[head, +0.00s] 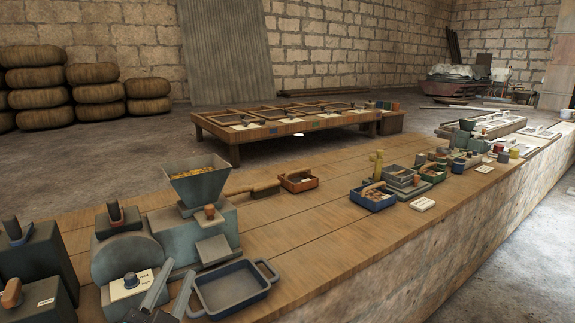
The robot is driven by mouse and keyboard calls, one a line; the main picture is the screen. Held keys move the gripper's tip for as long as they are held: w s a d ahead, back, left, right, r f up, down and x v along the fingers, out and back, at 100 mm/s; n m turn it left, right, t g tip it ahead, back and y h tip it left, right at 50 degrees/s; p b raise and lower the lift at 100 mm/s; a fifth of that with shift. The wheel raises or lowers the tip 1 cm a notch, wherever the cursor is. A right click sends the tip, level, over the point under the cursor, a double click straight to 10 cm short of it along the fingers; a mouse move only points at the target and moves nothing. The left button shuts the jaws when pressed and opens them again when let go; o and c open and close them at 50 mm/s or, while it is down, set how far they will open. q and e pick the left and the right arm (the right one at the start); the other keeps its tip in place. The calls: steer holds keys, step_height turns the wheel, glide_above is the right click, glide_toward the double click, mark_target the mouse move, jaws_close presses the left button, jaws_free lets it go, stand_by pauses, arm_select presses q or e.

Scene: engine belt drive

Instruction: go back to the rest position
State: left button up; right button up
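My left gripper (180,268) comes in at the bottom of the head view, left of the middle. Its two grey fingers point up and away with a gap between them, and I see nothing held in the gap. It is in front of a grey-green machine with a hopper (197,184) and just left of a dark blue tray (232,287). I cannot tell whether the fingers touch either. My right gripper is not in view.
The machine and tray stand on a long wooden counter (310,235). Dark boxes (40,262) stand at the left. A small wooden box (298,180), a blue box (373,197) and several small items lie further right. The counter between the tray and blue box is mostly clear.

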arm_select(q)
steer(key=s+a+f+n+g+y, duration=0.15)
steer(key=s+f+n+g, duration=0.3)
steer(key=f, duration=0.65)
steer(key=s+d+f+n+g+h, duration=0.2)
steer(key=s+f+g, duration=0.8)
steer(key=s+f, duration=0.45)
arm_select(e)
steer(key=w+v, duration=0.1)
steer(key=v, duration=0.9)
arm_select(q)
step_height(320, 180, down, 19)
steer(key=s+a+g+p, duration=0.1)
steer(key=a+p, duration=0.1)
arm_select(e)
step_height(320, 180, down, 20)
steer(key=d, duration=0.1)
arm_select(q)
steer(key=s+a+f+p, duration=0.1)
steer(key=s+a+f, duration=0.4)
steer(key=s+f, duration=0.6)
steer(key=shift+s+f+m+g+y, duration=0.3)
steer(key=shift+f+m+g+y, duration=0.05)
steer(key=shift+f+m, duration=0.1)
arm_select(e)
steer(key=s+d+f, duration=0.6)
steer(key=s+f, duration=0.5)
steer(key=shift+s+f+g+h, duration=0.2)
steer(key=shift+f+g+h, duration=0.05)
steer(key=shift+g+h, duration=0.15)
